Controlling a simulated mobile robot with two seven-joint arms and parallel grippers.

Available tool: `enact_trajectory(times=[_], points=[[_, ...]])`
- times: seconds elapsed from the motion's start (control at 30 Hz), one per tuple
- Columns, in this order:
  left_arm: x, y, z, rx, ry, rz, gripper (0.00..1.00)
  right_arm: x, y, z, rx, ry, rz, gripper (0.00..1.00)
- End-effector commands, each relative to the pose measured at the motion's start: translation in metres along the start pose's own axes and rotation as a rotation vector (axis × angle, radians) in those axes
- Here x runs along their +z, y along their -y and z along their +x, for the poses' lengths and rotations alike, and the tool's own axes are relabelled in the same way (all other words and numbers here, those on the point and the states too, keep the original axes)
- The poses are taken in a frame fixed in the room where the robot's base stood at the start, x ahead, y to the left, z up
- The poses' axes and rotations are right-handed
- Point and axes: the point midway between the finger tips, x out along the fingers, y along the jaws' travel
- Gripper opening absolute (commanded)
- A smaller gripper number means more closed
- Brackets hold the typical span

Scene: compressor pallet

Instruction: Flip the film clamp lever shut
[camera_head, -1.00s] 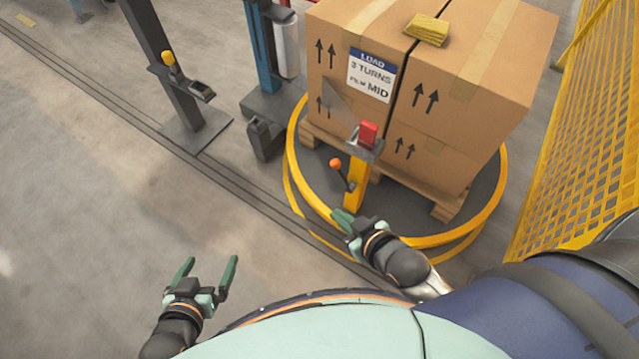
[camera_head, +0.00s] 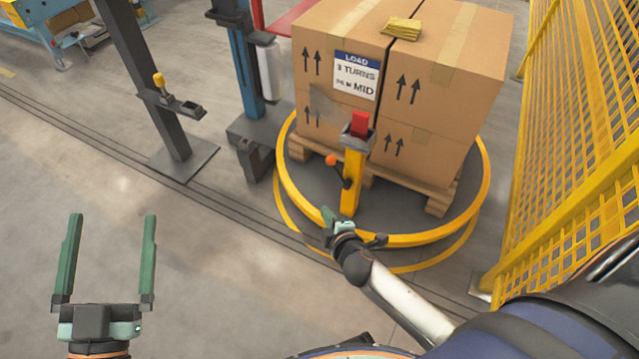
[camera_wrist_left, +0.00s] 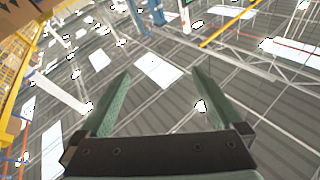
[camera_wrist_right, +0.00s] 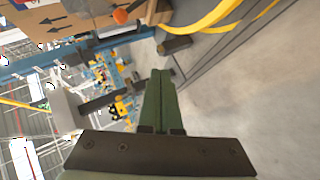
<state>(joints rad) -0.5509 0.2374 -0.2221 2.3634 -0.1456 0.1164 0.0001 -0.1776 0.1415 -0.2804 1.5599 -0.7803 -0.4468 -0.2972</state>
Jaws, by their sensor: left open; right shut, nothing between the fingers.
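The film clamp is a yellow post (camera_head: 351,182) with a red block (camera_head: 360,123) on top, at the near edge of the turntable. Its lever has an orange knob (camera_head: 331,160) and leans up to the left of the post. The knob also shows at the top of the right wrist view (camera_wrist_right: 121,16). My right gripper (camera_head: 327,215) is shut and empty, just below and in front of the lever, apart from it. My left gripper (camera_head: 108,225) is open and empty at the lower left, far from the clamp; its wrist view (camera_wrist_left: 160,85) shows the ceiling between its fingers.
Taped cartons (camera_head: 430,85) stand on a wooden pallet (camera_head: 440,200) inside the yellow turntable ring (camera_head: 483,205). A yellow mesh fence (camera_head: 575,140) closes the right side. A grey post (camera_head: 140,80) and a blue mast (camera_head: 244,70) stand left.

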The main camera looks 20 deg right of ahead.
Motion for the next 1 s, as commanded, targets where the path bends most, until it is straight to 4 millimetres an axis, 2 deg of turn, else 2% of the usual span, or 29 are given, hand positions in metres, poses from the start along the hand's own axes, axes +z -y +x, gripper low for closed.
enact_trajectory(times=[0.03,0.1,0.2,0.37,0.53,1.0], points=[[-0.017,-0.001,-0.002,0.004,-0.1,0.029,1.0,0.002,-0.002,0.021,0.04,0.006,-0.105,0.0],[-0.045,-0.001,-0.005,0.01,-0.221,0.063,1.0,0.003,-0.011,0.038,0.084,0.015,-0.239,0.0],[-0.076,-0.003,-0.013,0.019,-0.357,0.1,1.0,0.002,-0.021,0.057,0.131,0.029,-0.394,0.0],[-0.105,-0.006,-0.023,0.029,-0.481,0.134,1.0,0.0,-0.032,0.072,0.172,0.041,-0.535,0.0],[-0.113,-0.007,-0.025,0.032,-0.512,0.143,1.0,-0.001,-0.035,0.075,0.181,0.045,-0.572,0.0],[-0.108,-0.008,-0.026,0.032,-0.507,0.137,1.0,-0.003,-0.03,0.074,0.18,0.046,-0.567,0.0]])
